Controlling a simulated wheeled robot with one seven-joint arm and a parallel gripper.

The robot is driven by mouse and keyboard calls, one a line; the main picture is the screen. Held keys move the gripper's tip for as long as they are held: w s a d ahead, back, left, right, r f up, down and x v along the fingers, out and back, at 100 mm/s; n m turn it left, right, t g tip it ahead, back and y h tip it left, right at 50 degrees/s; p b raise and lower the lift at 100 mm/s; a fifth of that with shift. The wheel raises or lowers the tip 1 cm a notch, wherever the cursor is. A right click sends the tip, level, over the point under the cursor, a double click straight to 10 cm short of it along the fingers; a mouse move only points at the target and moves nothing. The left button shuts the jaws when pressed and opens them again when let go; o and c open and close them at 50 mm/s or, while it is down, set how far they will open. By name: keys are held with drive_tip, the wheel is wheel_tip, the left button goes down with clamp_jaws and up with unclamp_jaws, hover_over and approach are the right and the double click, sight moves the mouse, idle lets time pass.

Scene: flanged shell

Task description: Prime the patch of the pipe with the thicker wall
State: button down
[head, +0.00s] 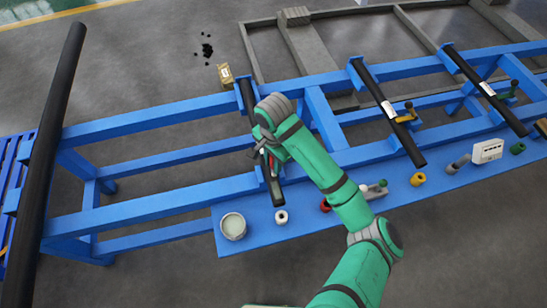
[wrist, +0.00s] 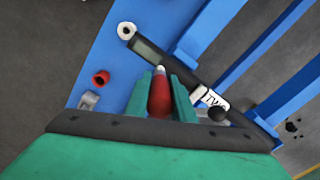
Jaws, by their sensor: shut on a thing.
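My gripper (wrist: 160,84) is shut on a red tool with a pale tip (wrist: 159,104). In the head view my gripper (head: 264,150) is over the leftmost of three short black pipes (head: 247,94), and my arm hides part of that pipe. In the wrist view the pipe (wrist: 185,72) lies beyond the tool, with a grey rectangular patch (wrist: 150,48) near its end and a white label. I cannot tell whether the tip touches the pipe. The middle pipe (head: 375,90) and right pipe (head: 485,88) lie apart with white labels. Wall thicknesses cannot be told.
A blue rack (head: 150,200) carries the pipes, with a long black pipe (head: 45,150) at left. On its front shelf are a pot of pale liquid (head: 232,226), a white ring (head: 281,217), a yellow fitting (head: 417,180) and a white box (head: 488,151). A carton (head: 226,76) lies behind.

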drive_tip(key=shift+r, duration=1.35)
